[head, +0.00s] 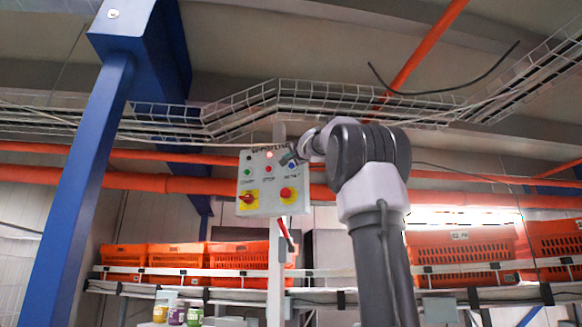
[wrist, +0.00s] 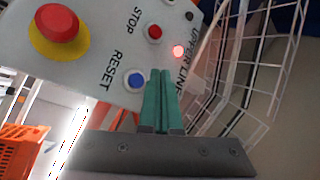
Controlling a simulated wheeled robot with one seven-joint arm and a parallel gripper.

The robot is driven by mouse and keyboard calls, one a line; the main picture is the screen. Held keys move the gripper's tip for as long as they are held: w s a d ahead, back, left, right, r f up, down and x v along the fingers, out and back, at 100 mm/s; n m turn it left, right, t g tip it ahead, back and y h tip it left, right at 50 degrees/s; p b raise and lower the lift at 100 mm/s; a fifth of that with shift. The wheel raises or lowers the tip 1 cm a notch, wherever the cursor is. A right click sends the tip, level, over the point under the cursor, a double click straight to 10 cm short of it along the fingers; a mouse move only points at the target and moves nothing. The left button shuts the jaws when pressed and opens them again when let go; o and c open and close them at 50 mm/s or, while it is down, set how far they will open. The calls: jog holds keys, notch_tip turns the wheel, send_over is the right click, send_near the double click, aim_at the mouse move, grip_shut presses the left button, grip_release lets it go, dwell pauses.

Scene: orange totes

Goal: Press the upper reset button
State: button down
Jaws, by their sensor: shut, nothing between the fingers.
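The control box (head: 262,208) is a pale panel on a post in the head view, with "UPPER LINE" lettering along its top. The blue reset button (wrist: 135,79) has a white ring and sits by the word RESET in the wrist view. My gripper (wrist: 160,72) is shut and empty, its green fingers over the panel's edge just right of the blue button. I cannot tell whether the fingertips touch the panel. In the head view my gripper (head: 289,158) is at the panel's upper right, partly covering the labels.
A red stop button (wrist: 155,32) and a lit red lamp (wrist: 178,51) are near the fingertips. A red mushroom button on yellow (wrist: 57,22) is at upper left. A wire cable tray (head: 300,97) runs above the panel. Orange totes (head: 175,257) stand behind.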

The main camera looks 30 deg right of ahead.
aim_at(292, 163)
jog(key=shift+w+d, duration=1.15)
jog(key=shift+d, duration=0.05)
dwell(1.2)
jog(key=shift+w+d, duration=0.3)
jog(key=shift+w+d, duration=0.3)
jog(key=shift+d, duration=0.05)
dwell(0.8)
dwell(0.3)
jog(key=shift+s+a, duration=0.6)
jog(key=shift+a, duration=0.05)
jog(key=s+a, duration=0.3)
jog(key=shift+s+a, duration=0.25)
jog(key=shift+a, duration=0.05)
